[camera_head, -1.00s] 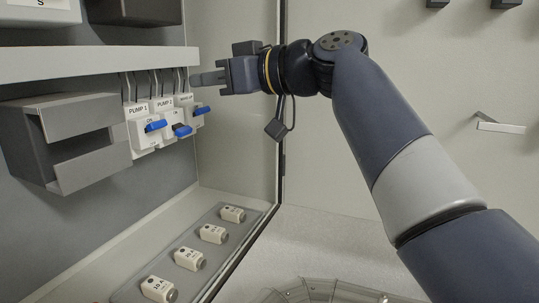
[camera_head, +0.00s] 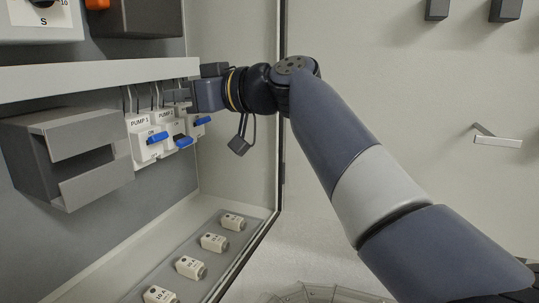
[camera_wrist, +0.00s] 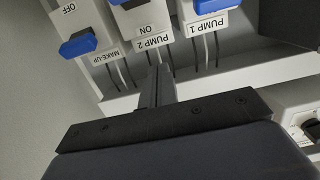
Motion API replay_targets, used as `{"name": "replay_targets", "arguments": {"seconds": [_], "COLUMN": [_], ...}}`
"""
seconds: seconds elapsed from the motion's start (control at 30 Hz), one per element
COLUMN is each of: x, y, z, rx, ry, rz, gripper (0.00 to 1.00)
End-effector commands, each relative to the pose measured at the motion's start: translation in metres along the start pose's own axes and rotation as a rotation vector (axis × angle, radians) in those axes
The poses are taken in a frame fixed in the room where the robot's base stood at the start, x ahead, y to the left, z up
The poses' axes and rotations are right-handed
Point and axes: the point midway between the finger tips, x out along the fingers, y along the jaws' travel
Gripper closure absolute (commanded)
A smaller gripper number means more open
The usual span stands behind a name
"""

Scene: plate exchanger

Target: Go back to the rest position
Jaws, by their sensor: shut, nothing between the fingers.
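My gripper (camera_head: 170,96) is shut and empty, just in front of the breaker row and below the ledge. It also shows in the wrist view (camera_wrist: 158,78), its fingers together near the wires. Three white breakers with blue levers hang there: PUMP 1 (camera_head: 143,138), PUMP 2 (camera_head: 168,128) and the MAKE-UP breaker (camera_wrist: 88,25). In the head view my gripper partly hides the tops of PUMP 2 and the MAKE-UP breaker. The wrist view shows the breakers upside down, with OFF by the MAKE-UP lever and ON on PUMP 2. I cannot tell whether the fingers touch the wires.
A grey ledge (camera_head: 90,77) runs above the breakers. A dark grey bracket (camera_head: 40,165) juts out to their left. Several beige fuses (camera_head: 190,267) lie in a tray on the cabinet floor. The cabinet's edge (camera_head: 282,130) stands behind my arm. Open space lies to the right.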

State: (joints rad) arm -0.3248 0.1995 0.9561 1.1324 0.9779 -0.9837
Motion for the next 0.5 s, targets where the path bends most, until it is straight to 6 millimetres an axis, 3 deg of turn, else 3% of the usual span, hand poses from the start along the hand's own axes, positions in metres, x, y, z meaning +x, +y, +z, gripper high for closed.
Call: {"name": "replay_targets", "arguments": {"seconds": [0.03, 0.5], "x": [-0.0014, -0.0105], "y": [-0.0001, -0.0024], "z": [0.0093, 0.0177], "rx": [-0.002, -0.005], "ry": [0.015, 0.141], "rz": [0.002, 0.004], "gripper": [1.00, 1.00]}}
